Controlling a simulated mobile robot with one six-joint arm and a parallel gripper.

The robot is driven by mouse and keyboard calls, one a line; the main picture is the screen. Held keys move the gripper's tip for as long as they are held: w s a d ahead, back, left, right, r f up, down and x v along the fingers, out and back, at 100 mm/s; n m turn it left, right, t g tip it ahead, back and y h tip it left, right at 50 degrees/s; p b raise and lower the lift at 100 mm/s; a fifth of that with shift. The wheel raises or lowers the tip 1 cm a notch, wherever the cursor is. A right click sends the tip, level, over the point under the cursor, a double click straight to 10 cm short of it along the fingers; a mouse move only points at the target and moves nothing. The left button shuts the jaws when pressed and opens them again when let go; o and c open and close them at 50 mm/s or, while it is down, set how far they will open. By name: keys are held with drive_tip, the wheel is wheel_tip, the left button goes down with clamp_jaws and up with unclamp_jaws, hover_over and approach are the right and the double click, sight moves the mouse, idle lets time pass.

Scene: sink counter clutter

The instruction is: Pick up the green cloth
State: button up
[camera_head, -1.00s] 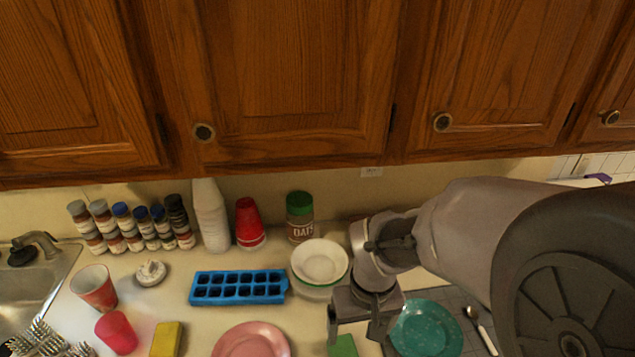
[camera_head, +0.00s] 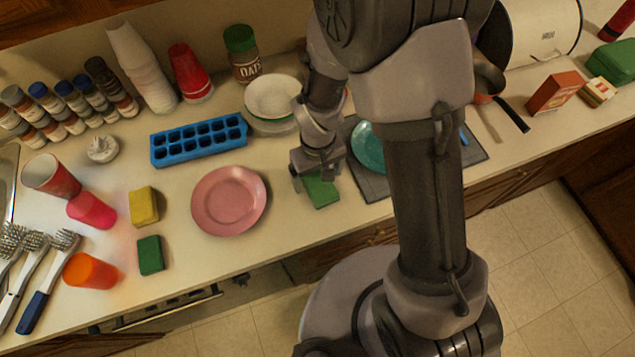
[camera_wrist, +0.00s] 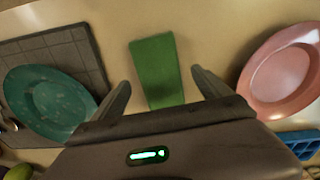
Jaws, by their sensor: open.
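The green cloth (camera_head: 321,191) lies flat on the counter between the pink plate and the grey mat. In the wrist view the green cloth (camera_wrist: 157,72) is a folded rectangle lying between and beyond my open fingertips. My gripper (camera_head: 311,178) is just over the cloth's far edge in the head view and hides part of it. In the wrist view my gripper (camera_wrist: 160,82) is open, with one finger on each side of the cloth and nothing held. I cannot tell how high the fingertips are above the counter.
A pink plate (camera_head: 229,200) lies left of the cloth. A teal plate (camera_wrist: 48,101) sits on a grey mat (camera_wrist: 88,52) on the other side. A blue ice tray (camera_head: 198,139) and stacked bowls (camera_head: 273,97) stand behind. A smaller green block (camera_head: 150,255) lies near the front edge.

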wheel_tip(320, 180, down, 2)
drive_tip(key=shift+f, duration=0.15)
drive_tip(key=c, duration=1.4)
drive_tip(key=shift+c, duration=0.2)
